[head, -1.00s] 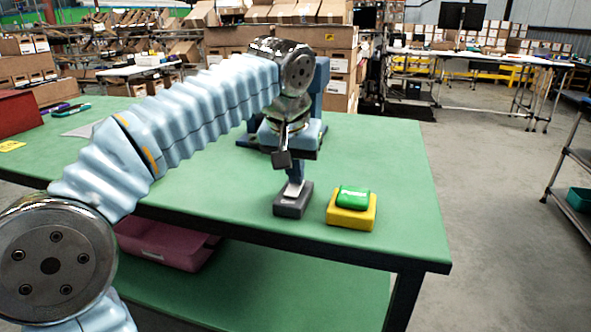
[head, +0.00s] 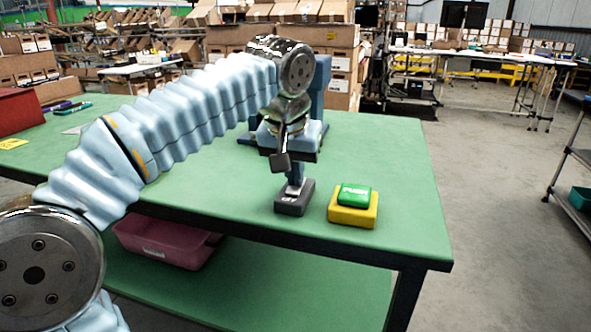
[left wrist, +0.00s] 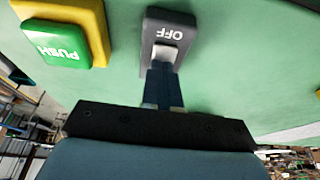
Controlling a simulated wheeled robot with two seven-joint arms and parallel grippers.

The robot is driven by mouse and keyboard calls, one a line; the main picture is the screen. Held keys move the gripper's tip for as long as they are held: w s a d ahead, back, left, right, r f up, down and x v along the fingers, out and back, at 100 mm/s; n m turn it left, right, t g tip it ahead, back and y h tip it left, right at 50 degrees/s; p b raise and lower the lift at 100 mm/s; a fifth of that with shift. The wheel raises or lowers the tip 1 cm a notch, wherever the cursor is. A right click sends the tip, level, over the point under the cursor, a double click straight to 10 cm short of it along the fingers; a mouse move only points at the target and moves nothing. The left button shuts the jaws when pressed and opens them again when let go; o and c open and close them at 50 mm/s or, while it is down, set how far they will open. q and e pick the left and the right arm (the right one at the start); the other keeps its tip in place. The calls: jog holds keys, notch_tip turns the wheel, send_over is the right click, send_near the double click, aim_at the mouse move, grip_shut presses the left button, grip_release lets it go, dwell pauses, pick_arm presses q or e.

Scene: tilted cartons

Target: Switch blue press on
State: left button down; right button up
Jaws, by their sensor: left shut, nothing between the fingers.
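The blue press (head: 320,88) stands on the green table, partly hidden behind my left arm in the head view. In front of it is a small dark grey switch box (head: 291,205). In the left wrist view the switch box (left wrist: 180,22) bears the word OFF, upside down. My left gripper (head: 294,188) is shut and empty, pointing down at the switch box. In the left wrist view its fingertips (left wrist: 163,62) overlap the box below the lettering. I cannot tell whether they touch it. My right gripper is not in view.
A yellow box (head: 353,215) with a green PUSH button (head: 355,195) sits right beside the switch box. A pink bin (head: 165,243) is under the green table (head: 400,200). A red box (head: 20,112) and pens lie at the far left. The table's right side is clear.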

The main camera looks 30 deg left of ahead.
aim_at(293, 190)
pick_arm(q)
jog(key=shift+r+p, duration=0.4)
jog(key=shift+p, duration=0.15)
jog(key=p+v, duration=0.2)
jog(key=v, duration=0.1)
jog(key=shift+w+a+r, duration=0.15)
jog(key=shift+a, duration=0.05)
jog(key=v, duration=1)
jog(key=shift+d, duration=0.1)
